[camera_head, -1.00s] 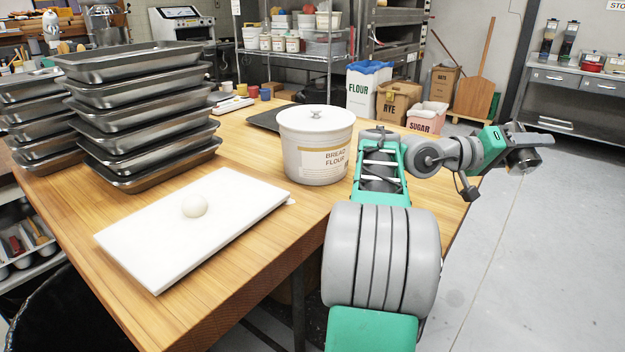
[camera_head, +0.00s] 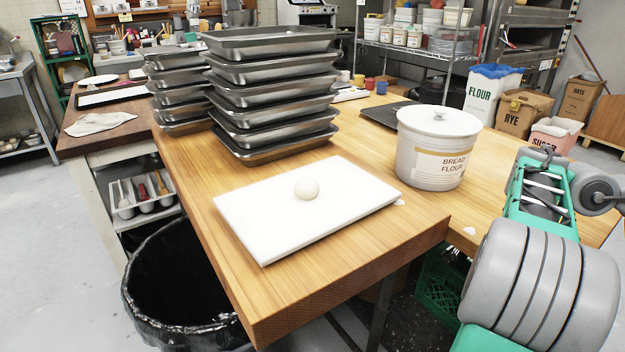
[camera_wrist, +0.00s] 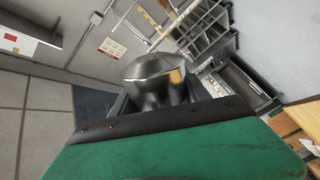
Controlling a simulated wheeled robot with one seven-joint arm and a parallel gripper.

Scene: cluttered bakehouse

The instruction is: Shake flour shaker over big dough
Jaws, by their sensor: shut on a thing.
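A ball of dough (camera_head: 307,188) rests on a white board (camera_head: 350,212) on the wooden table. My gripper shows only in the wrist view (camera_wrist: 158,108), where it is shut on a shiny metal shaker (camera_wrist: 154,70). Its fingers are mostly hidden behind the dark edge of my gripper's body. In the head view my arm reaches out of the picture at the right, so the gripper and shaker are outside that view. The shaker is away from the dough.
A bread flour tub (camera_head: 435,150) stands right of the board. Stacked metal trays (camera_head: 272,100) stand behind it. A black bin (camera_head: 185,280) is below the table's left edge. Flour (camera_head: 492,92) and rye (camera_head: 522,115) containers stand at the back right.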

